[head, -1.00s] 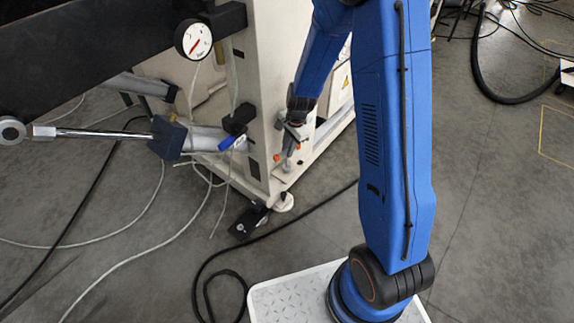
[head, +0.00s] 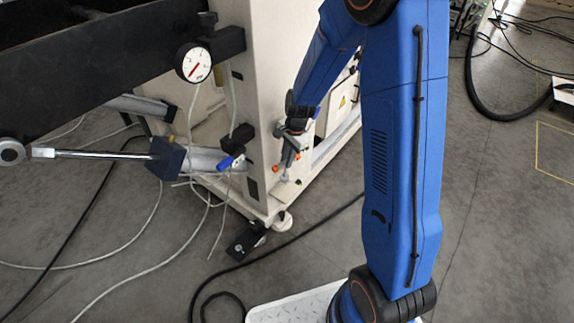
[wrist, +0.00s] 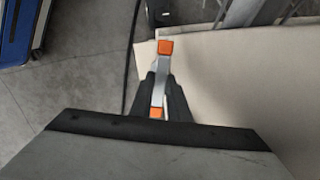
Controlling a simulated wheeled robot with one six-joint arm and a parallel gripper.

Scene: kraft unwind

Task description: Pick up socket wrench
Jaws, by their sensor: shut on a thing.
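My gripper (head: 288,160) hangs at the near corner of the beige machine, low beside its side panel. In the wrist view my gripper (wrist: 162,88) shows as dark fingers around a silver bar (wrist: 162,78), with an orange block at its upper and lower ends. I take the bar to be the socket wrench, shut between the fingers. In the head view a small light silver piece (head: 284,175) shows below the fingers, between two orange spots. Its full length and head cannot be made out.
The beige machine (head: 262,90) stands close behind my gripper. A dial gauge (head: 193,62), a blue-handled part (head: 230,161) and a silver rod (head: 95,154) are to its left. Cables and a black pedal (head: 246,240) lie on the floor. Open floor (head: 490,215) is at right.

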